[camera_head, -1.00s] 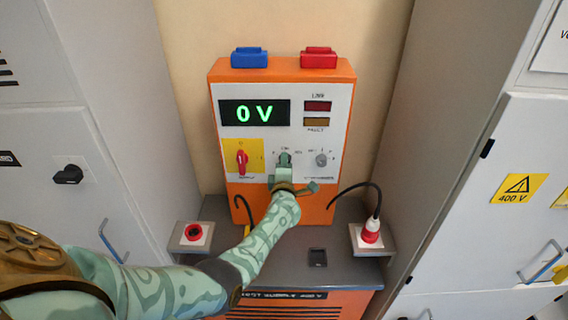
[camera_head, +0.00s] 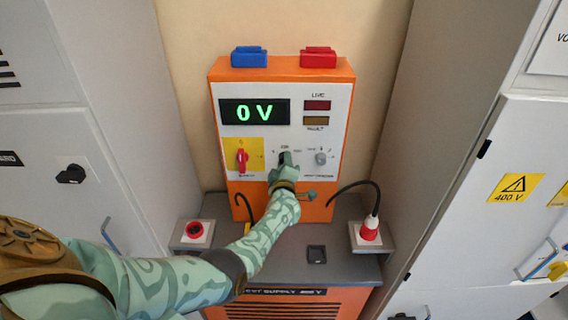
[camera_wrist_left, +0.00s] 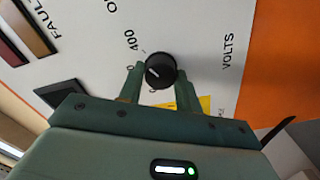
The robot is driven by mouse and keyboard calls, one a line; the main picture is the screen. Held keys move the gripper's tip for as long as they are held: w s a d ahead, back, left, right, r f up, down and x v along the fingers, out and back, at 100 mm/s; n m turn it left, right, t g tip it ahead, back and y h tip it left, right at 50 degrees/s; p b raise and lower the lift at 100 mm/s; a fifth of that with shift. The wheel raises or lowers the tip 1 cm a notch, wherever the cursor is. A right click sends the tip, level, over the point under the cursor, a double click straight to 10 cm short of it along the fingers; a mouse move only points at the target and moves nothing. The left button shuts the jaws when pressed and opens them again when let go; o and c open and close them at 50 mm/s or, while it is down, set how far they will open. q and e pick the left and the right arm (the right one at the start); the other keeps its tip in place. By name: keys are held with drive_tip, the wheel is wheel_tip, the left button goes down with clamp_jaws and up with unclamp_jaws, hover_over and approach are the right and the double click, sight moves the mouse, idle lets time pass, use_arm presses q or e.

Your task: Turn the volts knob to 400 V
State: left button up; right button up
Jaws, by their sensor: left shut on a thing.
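The volts knob (camera_wrist_left: 160,70) is black and round with a white pointer line, on the white panel marked VOLTS and 400. In the head view my left gripper (camera_head: 285,163) covers most of the knob. The green display (camera_head: 255,112) reads 0 V. My right gripper is not in view.
A red supply handle (camera_head: 241,158) on a yellow plate is left of the gripper, and a grey knob (camera_head: 321,158) is to its right. Grey cabinets stand on both sides.

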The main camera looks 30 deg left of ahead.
use_arm(q)
drive_tip(key=shift+f, duration=0.1)
drive_tip(key=o, duration=1)
drive_tip(key=p+v, duration=0.9)
drive_tip(key=v, duration=0.7)
drive_tip(key=shift+s+p, duration=0.25)
drive_tip(key=shift+p, duration=0.05)
